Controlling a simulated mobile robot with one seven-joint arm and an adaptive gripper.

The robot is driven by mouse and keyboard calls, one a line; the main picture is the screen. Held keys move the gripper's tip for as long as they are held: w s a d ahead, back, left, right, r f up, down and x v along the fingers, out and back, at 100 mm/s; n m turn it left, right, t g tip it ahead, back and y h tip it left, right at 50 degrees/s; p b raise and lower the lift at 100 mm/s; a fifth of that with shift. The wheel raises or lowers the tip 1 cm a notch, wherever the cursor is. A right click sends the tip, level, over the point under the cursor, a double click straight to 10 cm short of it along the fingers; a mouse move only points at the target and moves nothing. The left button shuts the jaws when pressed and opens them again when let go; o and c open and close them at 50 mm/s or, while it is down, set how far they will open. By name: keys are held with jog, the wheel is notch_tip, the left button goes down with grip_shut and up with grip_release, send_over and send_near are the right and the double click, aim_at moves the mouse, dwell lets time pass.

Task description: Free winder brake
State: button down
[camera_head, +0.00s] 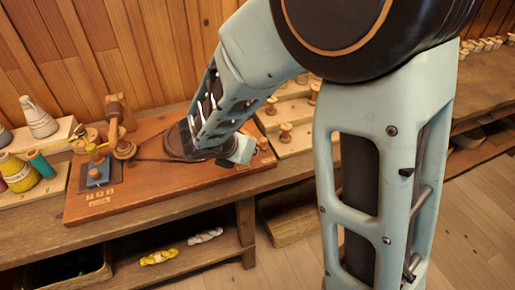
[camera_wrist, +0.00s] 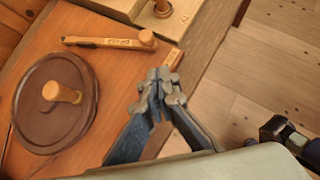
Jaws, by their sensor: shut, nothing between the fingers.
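The winder stands on a reddish wooden board (camera_head: 150,188). In the wrist view its dark round wheel (camera_wrist: 35,125) with a pale wooden knob (camera_wrist: 62,92) lies at left. My gripper (camera_wrist: 160,78) is shut and empty. In the picture it is below and slightly right of the lever's knob, apart from it, near the board's edge. In the head view my arm hides the gripper and part of the wheel.
A wooden spindle post (camera_head: 115,120) and a blue block (camera_head: 97,173) stand on the board's left part. Yarn cones (camera_head: 38,120) stand far left. A pale rack with small spools (camera_head: 286,132) is just behind the board's right end. Open floor (camera_head: 475,215) lies at right.

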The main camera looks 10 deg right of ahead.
jog(key=shift+v, duration=2.05)
jog(key=shift+s, duration=0.1)
